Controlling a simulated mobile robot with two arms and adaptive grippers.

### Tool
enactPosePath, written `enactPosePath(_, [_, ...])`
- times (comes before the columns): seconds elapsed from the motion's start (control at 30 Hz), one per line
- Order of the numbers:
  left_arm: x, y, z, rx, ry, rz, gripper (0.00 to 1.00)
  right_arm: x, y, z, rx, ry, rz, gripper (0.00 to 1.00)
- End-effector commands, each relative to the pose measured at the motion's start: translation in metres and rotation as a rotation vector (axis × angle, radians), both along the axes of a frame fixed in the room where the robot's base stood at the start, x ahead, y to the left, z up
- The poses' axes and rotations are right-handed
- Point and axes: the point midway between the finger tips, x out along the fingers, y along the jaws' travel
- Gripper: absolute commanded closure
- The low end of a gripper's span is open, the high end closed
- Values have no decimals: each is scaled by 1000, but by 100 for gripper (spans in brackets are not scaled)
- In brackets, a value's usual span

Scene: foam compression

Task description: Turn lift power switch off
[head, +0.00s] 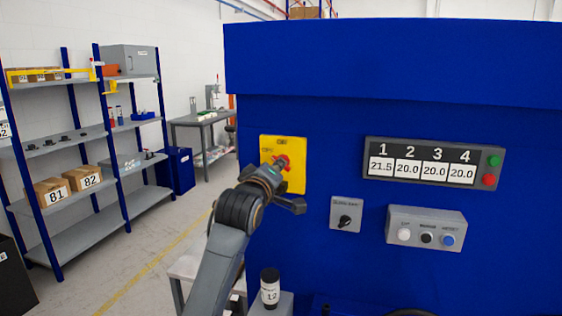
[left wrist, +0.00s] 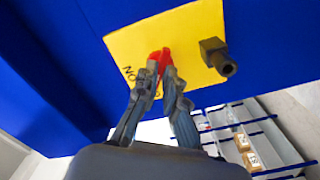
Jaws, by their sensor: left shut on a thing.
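A red switch knob (head: 283,160) sits on a yellow plate (head: 297,183) on the blue machine's front. In the left wrist view the yellow plate (left wrist: 190,32) carries the red knob (left wrist: 161,57) and some black lettering, partly hidden by my fingers. My left gripper (head: 278,168) is at the plate. In the left wrist view its two fingers (left wrist: 161,80) are shut on the red knob, one on each side. My right gripper is not in view.
The blue machine (head: 400,60) also has a grey display panel (head: 434,162), a black rotary switch (head: 345,221) and a button box (head: 426,229). A labelled bottle (head: 270,288) stands below the plate. Shelves (head: 80,235) stand at the left, with open floor between.

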Motion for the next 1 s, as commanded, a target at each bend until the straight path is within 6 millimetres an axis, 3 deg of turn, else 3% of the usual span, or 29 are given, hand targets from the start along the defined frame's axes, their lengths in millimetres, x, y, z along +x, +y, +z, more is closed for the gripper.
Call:
enactPosePath(0.13, [0, -1, 1, -84, 28, -1, 100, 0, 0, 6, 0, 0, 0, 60])
enactPosePath(0.5, [0, -1, 1, -110, 36, -1, 100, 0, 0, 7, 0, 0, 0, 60])
enactPosePath(1.0, [-1, -1, 2, -416, 135, 2, 100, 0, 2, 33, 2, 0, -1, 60])
